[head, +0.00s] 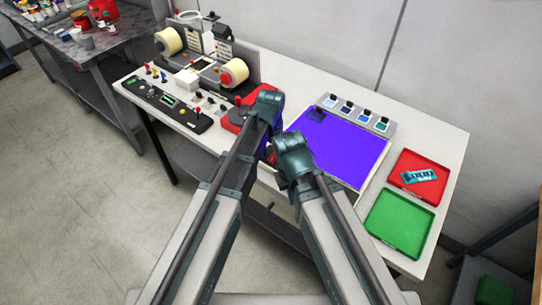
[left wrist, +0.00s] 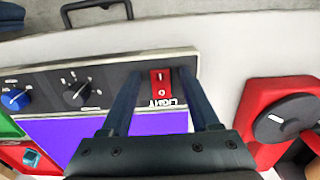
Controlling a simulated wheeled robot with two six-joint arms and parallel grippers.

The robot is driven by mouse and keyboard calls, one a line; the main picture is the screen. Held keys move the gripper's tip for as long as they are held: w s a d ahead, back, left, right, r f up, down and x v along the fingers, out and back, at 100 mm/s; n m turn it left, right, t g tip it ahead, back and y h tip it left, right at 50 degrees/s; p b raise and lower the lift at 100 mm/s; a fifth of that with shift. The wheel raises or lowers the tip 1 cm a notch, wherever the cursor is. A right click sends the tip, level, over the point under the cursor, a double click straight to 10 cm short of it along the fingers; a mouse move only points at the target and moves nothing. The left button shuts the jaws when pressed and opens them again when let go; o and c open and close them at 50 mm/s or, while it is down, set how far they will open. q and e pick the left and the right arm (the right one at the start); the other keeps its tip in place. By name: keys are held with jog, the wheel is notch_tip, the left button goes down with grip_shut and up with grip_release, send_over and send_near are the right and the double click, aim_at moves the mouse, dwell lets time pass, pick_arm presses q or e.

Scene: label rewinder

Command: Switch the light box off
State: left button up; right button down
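The light box has an evenly bright purple panel (head: 335,145) on the table, right of centre in the head view. The panel also shows at lower left in the left wrist view (left wrist: 60,135). Its red switch (left wrist: 161,84), beside an upside-down LIGHT label, sits on the black control strip (left wrist: 110,98). My left gripper (left wrist: 159,76) is open, with its two dark fingers on either side of the switch in the picture. I cannot tell if they touch the strip. In the head view my left gripper (head: 268,140) is mostly hidden by my arms. My right gripper is hidden.
A red device with a black knob (left wrist: 286,118) stands close beside the light box. A red tray (head: 432,186) and a green tray (head: 399,224) lie to the right.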

pick_arm(q)
grip_shut()
jog(key=shift+w+d+g+y, duration=0.2)
jog(key=shift+w+g+y, duration=0.1)
jog(key=shift+w+g, duration=0.1)
jog(key=shift+w+d+g, duration=0.1)
jog(key=shift+g, duration=0.2)
jog(key=shift+r+g+y, duration=0.15)
jog(key=shift+g+y, duration=0.35)
jog(key=shift+y, duration=0.1)
jog(key=shift+s, duration=0.2)
jog(key=shift+o, duration=0.3)
grip_release()
jog(key=shift+r, duration=0.15)
